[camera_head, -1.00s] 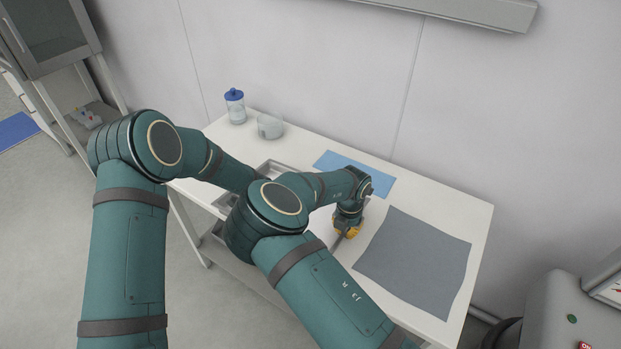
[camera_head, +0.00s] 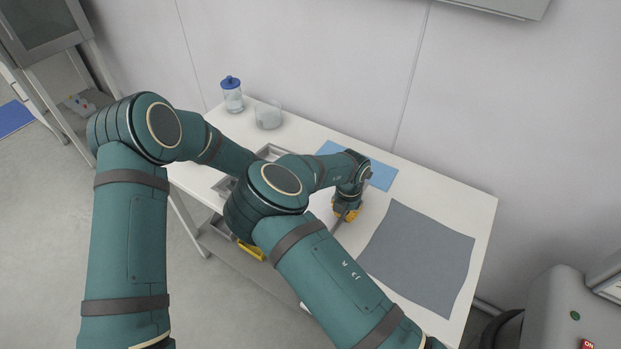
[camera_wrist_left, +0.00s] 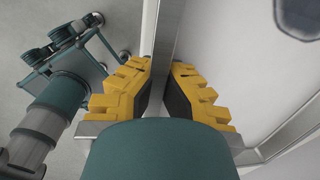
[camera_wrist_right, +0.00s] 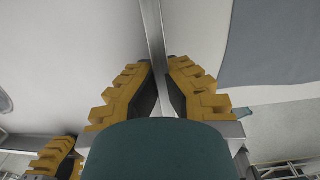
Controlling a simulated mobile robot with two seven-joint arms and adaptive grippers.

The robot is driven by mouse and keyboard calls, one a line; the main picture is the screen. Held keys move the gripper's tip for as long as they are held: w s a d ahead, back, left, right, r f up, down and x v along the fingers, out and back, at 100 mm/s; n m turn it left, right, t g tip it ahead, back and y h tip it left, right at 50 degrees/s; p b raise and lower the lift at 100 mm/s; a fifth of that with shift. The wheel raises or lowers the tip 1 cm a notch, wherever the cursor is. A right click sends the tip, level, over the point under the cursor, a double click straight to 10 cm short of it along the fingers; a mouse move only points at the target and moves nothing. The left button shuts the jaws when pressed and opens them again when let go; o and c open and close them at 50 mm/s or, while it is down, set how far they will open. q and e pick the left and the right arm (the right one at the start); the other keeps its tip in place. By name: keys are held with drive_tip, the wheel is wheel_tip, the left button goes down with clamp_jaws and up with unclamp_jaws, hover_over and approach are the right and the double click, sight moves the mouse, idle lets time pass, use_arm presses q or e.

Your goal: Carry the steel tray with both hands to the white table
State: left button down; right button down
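The steel tray (camera_head: 271,152) is over the white-topped table and mostly hidden behind my arms in the head view; whether it touches the table is hidden. My right gripper (camera_head: 346,212) points down at the tray's right side. In the right wrist view my right gripper (camera_wrist_right: 161,75) has its fingers close on both sides of the tray's thin wall (camera_wrist_right: 152,25). My left gripper (camera_head: 250,250) shows only as a bit of yellow below my right arm. In the left wrist view my left gripper (camera_wrist_left: 161,78) pinches another tray wall (camera_wrist_left: 166,30).
The white-topped table (camera_head: 478,215) stands against a wall. A blue-lidded jar (camera_head: 232,97) and a glass beaker (camera_head: 268,115) stand at its back left. A blue sheet (camera_head: 382,176) and a dark grey cloth (camera_head: 420,258) lie on it. A grey machine (camera_head: 560,315) is at the right.

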use_arm(q)
drive_tip(key=shift+a+f, duration=0.2)
use_arm(e)
drive_tip(key=shift+d+f, duration=0.15)
drive_tip(key=shift+f, duration=0.05)
use_arm(q)
drive_tip(key=c, duration=1.1)
unclamp_jaws()
drive_tip(key=shift+c, duration=0.2)
use_arm(e)
drive_tip(key=c, duration=1.1)
unclamp_jaws()
drive_tip(key=shift+c, duration=0.2)
use_arm(q)
drive_tip(key=shift+d, duration=0.1)
drive_tip(key=shift+d, duration=0.1)
wheel_tip(320, 180, up, 12)
use_arm(e)
wheel_tip(320, 180, up, 12)
use_arm(q)
drive_tip(key=shift+s+f, duration=0.1)
use_arm(e)
drive_tip(key=shift+s+f, duration=0.1)
